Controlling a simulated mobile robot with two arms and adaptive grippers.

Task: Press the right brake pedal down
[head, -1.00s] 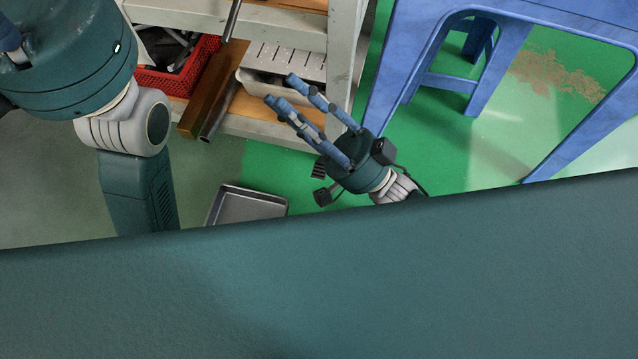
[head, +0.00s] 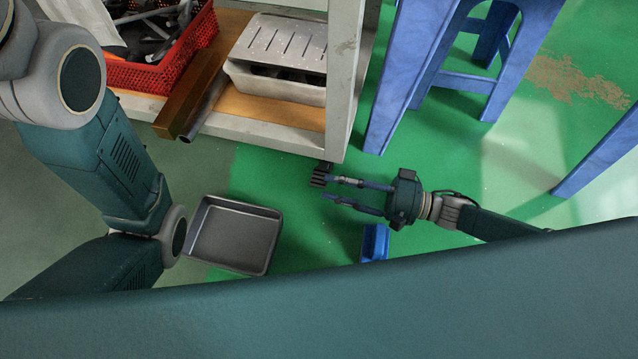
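The right brake pedal (head: 318,180) is a small black ridged piece low at the foot of the cart's right post (head: 345,80). My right gripper (head: 332,189) comes in from the right, with two blue-grey fingers and a gap between them. Its upper fingertip is right beside the pedal in the picture; I cannot tell whether it touches. Nothing is held between the fingers. My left arm shows at the left edge, but its gripper is out of view. No left pedal shows.
The cart's lower shelf (head: 285,108) holds a red basket (head: 140,75), a brown bar (head: 190,100) and a white slotted box (head: 280,55). A grey metal tray (head: 235,205) and a blue bin (head: 374,242) sit on the floor. A blue stool (head: 400,70) stands at the right.

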